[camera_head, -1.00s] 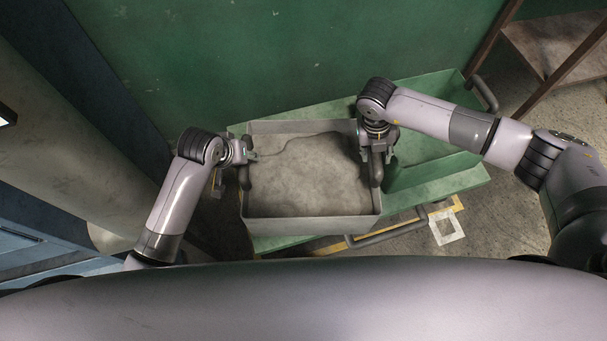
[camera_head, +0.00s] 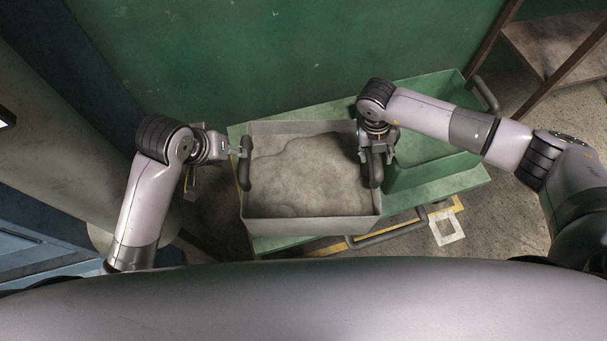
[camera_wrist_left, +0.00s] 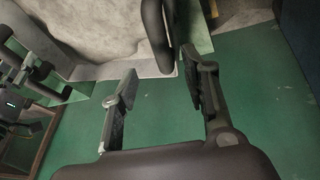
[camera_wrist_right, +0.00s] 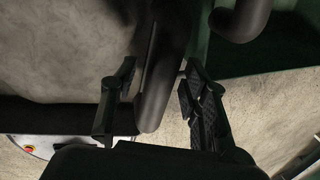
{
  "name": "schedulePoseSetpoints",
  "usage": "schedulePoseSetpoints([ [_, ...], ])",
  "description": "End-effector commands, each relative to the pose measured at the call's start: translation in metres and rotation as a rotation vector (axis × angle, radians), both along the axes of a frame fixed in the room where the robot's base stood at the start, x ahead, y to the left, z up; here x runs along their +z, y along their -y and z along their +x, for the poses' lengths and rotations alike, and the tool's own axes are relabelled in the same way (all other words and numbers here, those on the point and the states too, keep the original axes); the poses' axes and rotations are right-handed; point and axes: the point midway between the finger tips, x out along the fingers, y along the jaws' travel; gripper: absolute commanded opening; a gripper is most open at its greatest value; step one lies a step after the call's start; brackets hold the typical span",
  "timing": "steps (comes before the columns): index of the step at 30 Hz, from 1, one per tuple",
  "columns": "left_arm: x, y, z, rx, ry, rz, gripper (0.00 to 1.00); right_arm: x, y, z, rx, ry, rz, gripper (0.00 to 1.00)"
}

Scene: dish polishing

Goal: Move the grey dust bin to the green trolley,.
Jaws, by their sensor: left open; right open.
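The grey dust bin (camera_head: 310,211), filled with grey dust, sits on the left part of the green trolley (camera_head: 440,178). It has a dark handle on each side. My left gripper (camera_head: 239,152) is open, just left of the bin's left handle (camera_head: 245,167). In the left wrist view, that handle (camera_wrist_left: 155,35) lies beyond the open fingers (camera_wrist_left: 162,88), apart from them. My right gripper (camera_head: 376,156) is open at the bin's right handle (camera_head: 377,172). In the right wrist view, the handle (camera_wrist_right: 158,85) runs between the open fingers (camera_wrist_right: 155,90); contact is unclear.
A green wall (camera_head: 290,55) stands behind the trolley. The trolley's right part is empty. A brown shelf (camera_head: 555,50) is at the far right. A white square marking (camera_head: 446,228) is on the floor. A pale rounded column (camera_head: 60,150) is at the left.

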Motion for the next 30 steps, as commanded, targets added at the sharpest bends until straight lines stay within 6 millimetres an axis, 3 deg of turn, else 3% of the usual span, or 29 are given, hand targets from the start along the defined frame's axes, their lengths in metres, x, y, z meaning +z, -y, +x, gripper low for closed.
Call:
schedulePoseSetpoints([
  [8,0.013,-0.003,-0.006,0.0,0.0,0.0,0.42,0.012,-0.003,0.001,0.0,0.002,0.002,0.42],
  [21,0.012,-0.003,-0.005,0.0,0.0,0.0,0.42,0.097,-0.02,0.001,0.002,0.003,0.002,0.42],
  [30,0.012,-0.003,-0.005,0.0,0.0,0.0,0.42,0.118,-0.024,0.0,0.0,0.0,0.001,0.42],
])
